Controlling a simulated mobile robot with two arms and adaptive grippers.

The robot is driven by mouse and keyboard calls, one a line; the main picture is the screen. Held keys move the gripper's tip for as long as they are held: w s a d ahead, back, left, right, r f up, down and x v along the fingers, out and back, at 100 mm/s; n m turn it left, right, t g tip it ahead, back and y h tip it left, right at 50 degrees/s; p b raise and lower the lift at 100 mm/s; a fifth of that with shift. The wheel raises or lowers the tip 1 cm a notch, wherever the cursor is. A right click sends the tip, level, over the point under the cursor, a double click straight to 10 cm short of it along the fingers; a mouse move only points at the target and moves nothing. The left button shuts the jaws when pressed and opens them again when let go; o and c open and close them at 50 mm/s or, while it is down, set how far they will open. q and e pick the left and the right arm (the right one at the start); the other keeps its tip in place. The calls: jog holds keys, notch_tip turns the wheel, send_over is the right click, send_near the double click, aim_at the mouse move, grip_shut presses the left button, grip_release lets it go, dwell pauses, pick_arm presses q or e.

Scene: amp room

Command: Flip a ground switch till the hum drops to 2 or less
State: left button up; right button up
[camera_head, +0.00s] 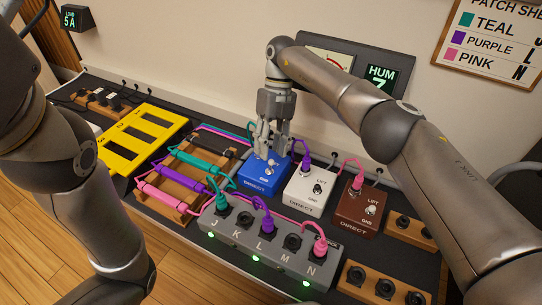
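Three pedal boxes stand side by side: a blue box (260,181), a white box (306,195) and a brown box (357,214). The white box's switch (317,188) and the brown box's switch (371,210) stand between LIFT and GND labels. My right gripper (268,152) points down over the blue box, its fingertips at that box's switch, which they partly cover. I cannot tell whether they touch it or how far the fingers are apart. The HUM display (382,76) seems to read 7, its lower part hidden by my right arm. My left arm shows at left, its gripper out of view.
A grey jack strip (262,245) lettered J to N stands in front, with teal, purple and pink plugs and lit green lamps. Cables run to the boxes. A wooden cable rack (172,205) and yellow tray (145,140) lie left. Wooden socket blocks (382,285) stand right.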

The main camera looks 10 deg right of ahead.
aim_at(271, 161)
jog(key=shift+r, duration=2.25)
